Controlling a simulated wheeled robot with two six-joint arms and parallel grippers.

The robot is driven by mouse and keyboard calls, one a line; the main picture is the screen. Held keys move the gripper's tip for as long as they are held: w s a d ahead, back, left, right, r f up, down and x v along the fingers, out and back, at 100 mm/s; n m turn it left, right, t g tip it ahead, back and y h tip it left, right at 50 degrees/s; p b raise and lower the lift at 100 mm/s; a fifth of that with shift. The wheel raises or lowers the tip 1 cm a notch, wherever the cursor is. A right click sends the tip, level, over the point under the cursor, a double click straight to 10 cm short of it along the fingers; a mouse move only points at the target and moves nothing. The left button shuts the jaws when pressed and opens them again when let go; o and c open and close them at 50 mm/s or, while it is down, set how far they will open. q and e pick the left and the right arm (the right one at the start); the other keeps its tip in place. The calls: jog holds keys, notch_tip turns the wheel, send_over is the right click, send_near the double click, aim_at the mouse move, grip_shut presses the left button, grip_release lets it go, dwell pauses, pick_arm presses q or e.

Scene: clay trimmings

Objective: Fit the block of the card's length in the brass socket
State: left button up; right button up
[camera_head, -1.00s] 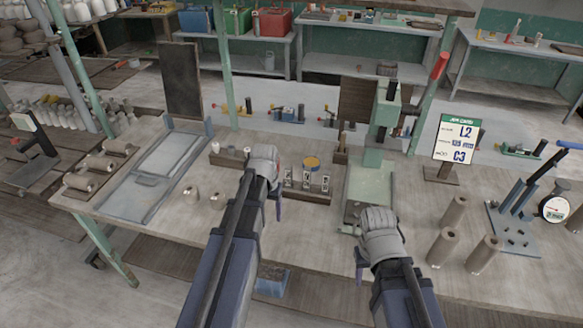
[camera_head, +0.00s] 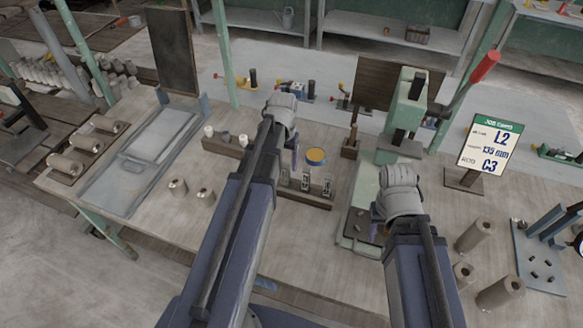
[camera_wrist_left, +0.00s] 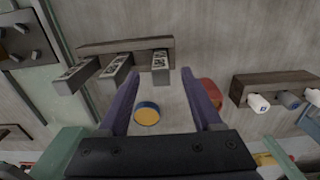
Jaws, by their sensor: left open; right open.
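The job card (camera_head: 490,145) stands on the right of the bench and reads L2, 135 mm, C3. Three grey blocks with labelled ends (camera_head: 305,181) sit in a wooden rack (camera_head: 300,197); they also show in the left wrist view (camera_wrist_left: 115,72). A round yellow-topped piece with a blue rim (camera_head: 316,156) is beside the rack; I cannot tell if it is the brass socket. My left gripper (camera_head: 294,158) is open and empty; in its wrist view the fingertips (camera_wrist_left: 160,75) are near the rack's end block. My right gripper (camera_head: 376,222) is open, over the green plate's area.
A green press (camera_head: 405,110) with a red-tipped lever stands behind my right gripper. A second wooden rack (camera_head: 228,148) with small pegs is left of my left gripper. A grey tray (camera_head: 135,165) lies further left.

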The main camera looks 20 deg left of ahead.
pick_arm(q)
jog(key=shift+w, duration=0.5)
pick_arm(e)
jog(key=w, duration=0.1)
pick_arm(q)
jog(key=shift+s+f+b, duration=0.1)
jog(key=shift+f+b, duration=0.3)
notch_tip(320, 180, down, 7)
jog(key=b, duration=0.7)
jog(key=shift+f, duration=0.1)
pick_arm(e)
send_over(376, 244)
jog(key=s, duration=0.3)
jog(key=f, duration=0.8)
jog(key=shift+s+a, duration=0.2)
jog(key=shift+a, duration=0.2)
jog(key=shift+r, duration=0.1)
pick_arm(q)
jog(key=shift+c, duration=0.3)
grip_shut()
